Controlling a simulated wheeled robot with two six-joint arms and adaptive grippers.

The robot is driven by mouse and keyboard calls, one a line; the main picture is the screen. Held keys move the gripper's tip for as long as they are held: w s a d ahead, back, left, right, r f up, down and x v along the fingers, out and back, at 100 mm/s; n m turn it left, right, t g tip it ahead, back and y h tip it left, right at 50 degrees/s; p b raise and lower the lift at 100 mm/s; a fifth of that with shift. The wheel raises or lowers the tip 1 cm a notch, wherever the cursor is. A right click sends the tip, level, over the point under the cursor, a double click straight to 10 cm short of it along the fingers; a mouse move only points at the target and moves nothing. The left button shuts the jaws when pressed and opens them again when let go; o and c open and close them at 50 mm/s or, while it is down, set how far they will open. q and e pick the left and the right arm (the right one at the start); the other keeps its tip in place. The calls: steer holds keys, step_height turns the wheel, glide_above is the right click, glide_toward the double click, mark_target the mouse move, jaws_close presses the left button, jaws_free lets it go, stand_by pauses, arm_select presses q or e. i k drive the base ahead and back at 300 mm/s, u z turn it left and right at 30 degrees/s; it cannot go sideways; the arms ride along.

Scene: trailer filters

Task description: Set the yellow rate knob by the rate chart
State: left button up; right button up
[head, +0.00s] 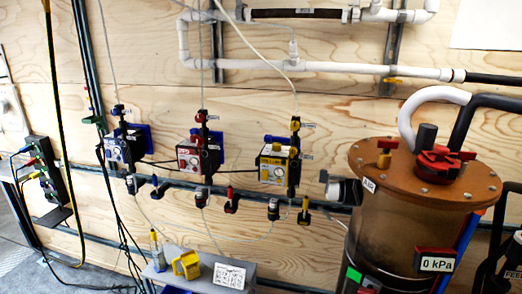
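A yellow dosing unit (273,167) is mounted on the plywood wall, right of a red one and a blue one. Its front carries a pale label and a small round dial or knob, too small to read its setting. A white printed card (229,275) lies on the front of the grey shelf below; its print is unreadable, and I cannot tell whether it is the rate chart. A blank-looking white sheet (485,25) is cut off at the upper right. Neither of my grippers is visible in the head view.
The red unit (190,157) and blue unit (120,150) hang left of the yellow one. Thin tubes hang below them. A brown tank (400,225) with a red top handle and a "0 kPa" display (437,264) stands right. A yellow object (186,264) sits on the shelf (205,255).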

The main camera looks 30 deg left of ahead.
mark_target(276, 146)
steer(key=u, duration=0.9)
steer(key=i, duration=0.55)
steer(key=z, duration=0.85)
